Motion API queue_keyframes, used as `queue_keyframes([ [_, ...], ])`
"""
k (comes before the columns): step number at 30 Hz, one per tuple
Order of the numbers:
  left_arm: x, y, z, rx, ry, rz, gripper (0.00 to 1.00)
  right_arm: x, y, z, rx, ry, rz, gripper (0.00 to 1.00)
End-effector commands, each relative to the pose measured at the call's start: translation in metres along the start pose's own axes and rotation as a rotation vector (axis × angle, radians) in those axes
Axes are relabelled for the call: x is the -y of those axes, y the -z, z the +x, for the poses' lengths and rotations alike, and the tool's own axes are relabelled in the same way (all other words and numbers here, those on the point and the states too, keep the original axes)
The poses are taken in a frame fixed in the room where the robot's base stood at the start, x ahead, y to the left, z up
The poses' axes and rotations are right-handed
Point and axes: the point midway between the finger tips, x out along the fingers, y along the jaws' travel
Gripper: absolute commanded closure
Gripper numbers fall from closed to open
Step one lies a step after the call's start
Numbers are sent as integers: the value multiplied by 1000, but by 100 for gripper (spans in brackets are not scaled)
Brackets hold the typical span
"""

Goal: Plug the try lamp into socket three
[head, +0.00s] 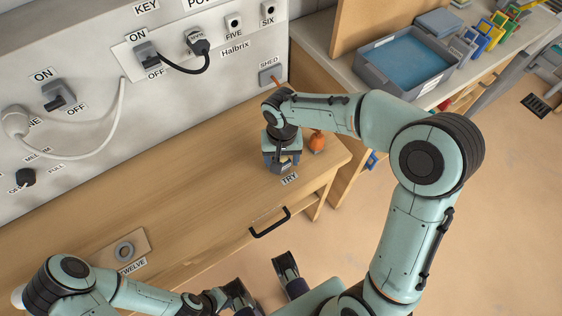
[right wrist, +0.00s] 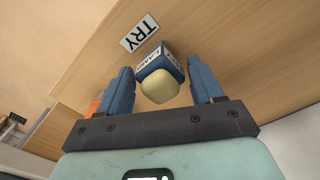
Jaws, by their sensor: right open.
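The try lamp, a small blue box with a cream bulb (right wrist: 160,86), stands on the bench beside a TRY label (right wrist: 139,34). In the head view the lamp's box (head: 283,160) is partly hidden under my right gripper (head: 283,148). In the right wrist view my right gripper (right wrist: 160,75) is open, its blue fingers on either side of the lamp with visible gaps. My left gripper (head: 264,280) is open and empty at the bottom of the head view. Sockets FIVE (head: 234,21) and SIX (head: 268,9) show on the wall panel. I cannot make out a socket marked three.
A black plug (head: 198,43) with a cable and a white plug (head: 15,122) sit on the panel (head: 80,100). An orange pear-shaped object (head: 317,142) is right beside the lamp. A grey crate (head: 405,68) stands on the side bench. The middle bench top (head: 160,180) is clear.

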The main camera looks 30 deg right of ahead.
Motion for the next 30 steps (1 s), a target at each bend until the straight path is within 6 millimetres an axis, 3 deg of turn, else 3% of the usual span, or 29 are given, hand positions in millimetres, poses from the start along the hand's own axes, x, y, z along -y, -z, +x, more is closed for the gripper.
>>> queue_keyframes([
  [9, 0, 1, 1, -4, -2, 1, 100, 0, 0, 3, -1, 0, 0, 34],
  [13, 0, 1, 1, -4, -2, 1, 100, 0, 0, 3, 0, 0, 0, 76],
  [14, 0, 1, 1, -4, -2, 1, 100, 0, 0, 3, 0, 0, 0, 80],
  [30, -2, 1, -4, -5, -2, 2, 100, 0, 0, -3, -1, 0, 0, 80],
])
